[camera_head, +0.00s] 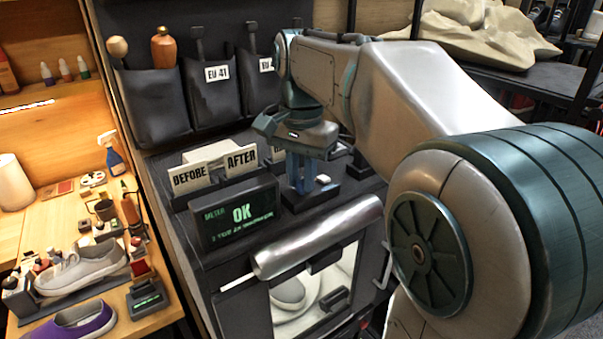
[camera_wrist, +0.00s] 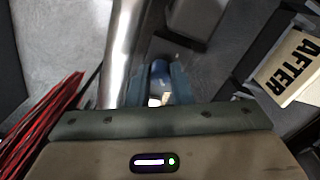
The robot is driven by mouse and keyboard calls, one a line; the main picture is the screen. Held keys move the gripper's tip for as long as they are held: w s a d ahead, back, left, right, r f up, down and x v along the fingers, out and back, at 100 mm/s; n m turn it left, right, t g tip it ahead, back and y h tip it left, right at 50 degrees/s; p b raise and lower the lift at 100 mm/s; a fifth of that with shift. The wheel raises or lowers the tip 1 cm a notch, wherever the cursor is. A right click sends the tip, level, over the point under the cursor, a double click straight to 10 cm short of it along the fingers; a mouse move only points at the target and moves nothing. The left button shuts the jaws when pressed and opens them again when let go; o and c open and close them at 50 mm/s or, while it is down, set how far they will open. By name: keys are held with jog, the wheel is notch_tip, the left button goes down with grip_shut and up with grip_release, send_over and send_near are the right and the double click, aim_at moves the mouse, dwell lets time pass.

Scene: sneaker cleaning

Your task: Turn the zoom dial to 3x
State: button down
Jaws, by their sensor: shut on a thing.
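My gripper (camera_head: 301,188) points down at a small dark box (camera_head: 312,202) on top of the black cabinet, right of the BEFORE and AFTER cards. A small white piece (camera_head: 323,179) shows on the box just right of the fingers.
The BEFORE card (camera_head: 189,178) and AFTER card (camera_head: 242,161) stand left of my gripper. A silver roll (camera_head: 318,237) runs along the cabinet front. Shoes and bottles crowd the wooden bench (camera_head: 40,216) at left.

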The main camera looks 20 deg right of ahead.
aim_at(302, 180)
jog(key=c, duration=1.3)
grip_release()
notch_tip(302, 180, up, 14)
jog(key=shift+p, duration=0.3)
jog(key=shift+f, duration=0.15)
jog(key=s+f+n+t, duration=0.2)
jog(key=s+f+n, duration=0.2)
jog(key=f, duration=0.9)
jog(key=s+f+n+t, duration=0.1)
jog(key=s+f+n, duration=0.4)
jog(key=s+f, duration=0.5)
notch_tip(302, 180, down, 4)
jog(key=shift+r+t+b, duration=0.2)
jog(key=shift+t+b, duration=0.2)
jog(key=shift+b, duration=0.05)
